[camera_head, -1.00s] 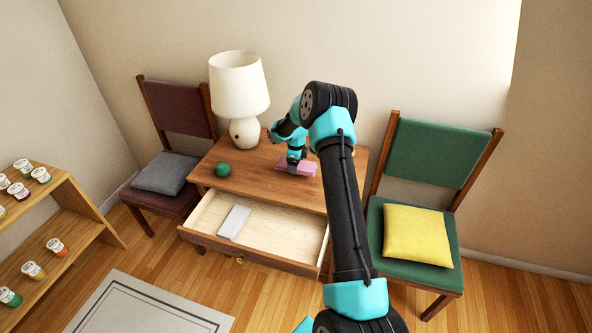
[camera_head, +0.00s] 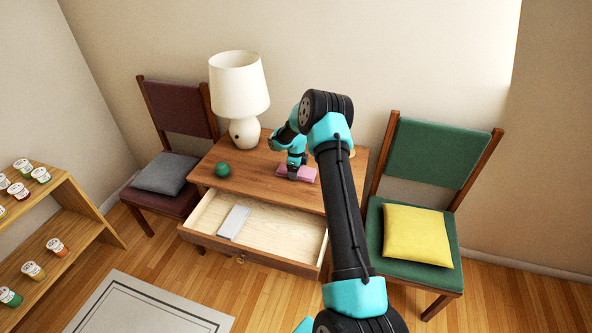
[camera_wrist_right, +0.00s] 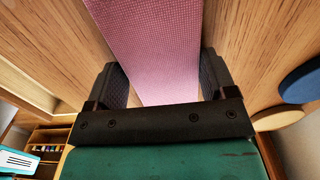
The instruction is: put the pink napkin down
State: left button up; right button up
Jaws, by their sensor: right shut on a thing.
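The pink napkin (camera_head: 309,175) is a flat, folded cloth at the top of the wooden table (camera_head: 250,182), right of its middle. In the right wrist view the napkin (camera_wrist_right: 155,45) runs between the two dark fingers. My right gripper (camera_head: 292,174) points down at it and is shut on it. The napkin looks level and at or very near the tabletop; I cannot tell whether it fully rests there. My left gripper is not in view.
A green ball (camera_head: 222,169) and a white lamp (camera_head: 240,85) stand left on the table. The drawer (camera_head: 285,235) below is open, with a pale grey flat thing (camera_head: 234,222) inside. Chairs flank the table. The wrist view shows a round blue thing (camera_wrist_right: 302,82) to the right.

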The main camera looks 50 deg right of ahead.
jog(key=shift+f, duration=0.15)
jog(key=o, duration=0.8)
jog(key=shift+o, duration=0.2)
notch_tip(320, 180, up, 12)
jog(key=shift+r, duration=0.2)
